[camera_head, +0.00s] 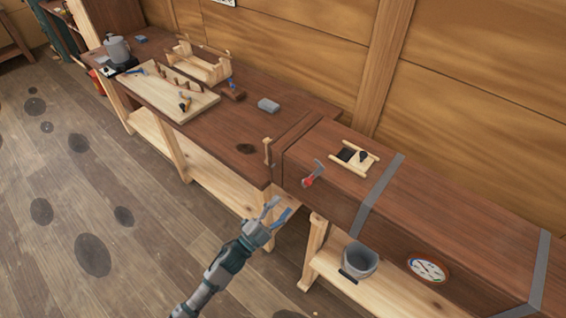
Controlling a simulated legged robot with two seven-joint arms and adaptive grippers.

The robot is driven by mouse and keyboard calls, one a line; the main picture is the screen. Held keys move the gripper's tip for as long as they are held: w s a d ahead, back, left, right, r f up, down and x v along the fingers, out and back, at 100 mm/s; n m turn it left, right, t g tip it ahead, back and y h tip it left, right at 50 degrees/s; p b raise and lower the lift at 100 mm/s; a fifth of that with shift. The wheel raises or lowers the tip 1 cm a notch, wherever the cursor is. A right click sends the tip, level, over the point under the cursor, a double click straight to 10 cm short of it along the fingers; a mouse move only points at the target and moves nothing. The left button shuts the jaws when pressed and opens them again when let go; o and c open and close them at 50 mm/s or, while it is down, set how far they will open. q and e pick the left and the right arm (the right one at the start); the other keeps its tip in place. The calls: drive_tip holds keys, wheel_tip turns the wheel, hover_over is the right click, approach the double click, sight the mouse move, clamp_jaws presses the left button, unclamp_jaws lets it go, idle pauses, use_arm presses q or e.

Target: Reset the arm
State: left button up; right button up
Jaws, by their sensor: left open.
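My left gripper (275,215) is in the lower middle of the head view, at the end of my grey and dark arm, which comes up from the bottom edge. Its fingers are apart and nothing shows between them. It is in front of the workbench's front edge, near the gap between the dark brown bench (215,125) and the large dark brown box-like piece (440,215) on the right. A red-handled tool (308,181) is at that piece's front edge, up and right of the gripper. My right gripper is not in view.
A light board (160,92) with pegs and tools, a wooden rack (202,66), a grey block (268,105) and a grey pot (117,48) are on the bench. A grey bucket (359,261) stands on the lower right shelf. Open plank floor (110,200) lies left.

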use_arm(q)
drive_tip(key=shift+f, duration=0.1)
